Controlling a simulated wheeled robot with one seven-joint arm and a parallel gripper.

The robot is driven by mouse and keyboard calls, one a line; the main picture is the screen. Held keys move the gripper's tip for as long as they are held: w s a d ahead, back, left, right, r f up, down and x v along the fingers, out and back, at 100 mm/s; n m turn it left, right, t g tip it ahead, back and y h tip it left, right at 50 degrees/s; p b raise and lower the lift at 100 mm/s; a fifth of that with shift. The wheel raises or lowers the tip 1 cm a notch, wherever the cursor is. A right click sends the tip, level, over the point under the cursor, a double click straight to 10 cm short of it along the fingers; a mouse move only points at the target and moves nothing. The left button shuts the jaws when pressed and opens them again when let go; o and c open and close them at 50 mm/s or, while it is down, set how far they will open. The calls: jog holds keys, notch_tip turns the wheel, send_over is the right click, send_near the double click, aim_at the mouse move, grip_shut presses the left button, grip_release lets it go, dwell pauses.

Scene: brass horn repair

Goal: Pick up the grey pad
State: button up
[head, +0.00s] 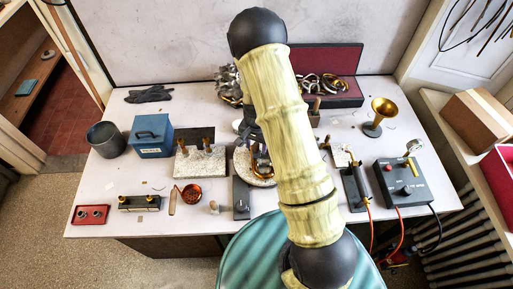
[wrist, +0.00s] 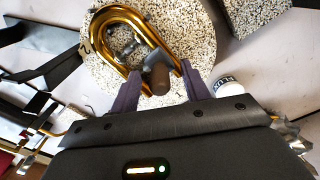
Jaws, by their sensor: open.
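In the wrist view, a small grey block with a brown peg-like end (wrist: 158,60), which looks like the grey pad, sits inside the bend of a brass tube (wrist: 108,14). The tube lies on a round speckled slab (wrist: 198,45). My gripper (wrist: 162,78) is open, its two dark fingers on either side of the brown end. I cannot tell whether they touch it. In the head view, my arm hides most of the gripper and the pad; the round slab (head: 243,168) shows partly beside the arm.
A speckled block with pegs (head: 200,163) and a blue box (head: 151,136) stand to the left. A dark control box (head: 403,184) with cables and a brass funnel (head: 379,112) stand to the right. An open red-lined case (head: 337,62) lies at the back. The table's front left is crowded with small tools.

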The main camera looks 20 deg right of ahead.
aim_at(256, 143)
jog(key=shift+f, duration=0.1)
dwell(0.3)
jog(key=c, duration=0.5)
jog(key=shift+a, duration=0.1)
grip_shut()
jog(key=shift+r, duration=0.55)
notch_tip(256, 143, up, 9)
jog(key=shift+b, duration=1.25)
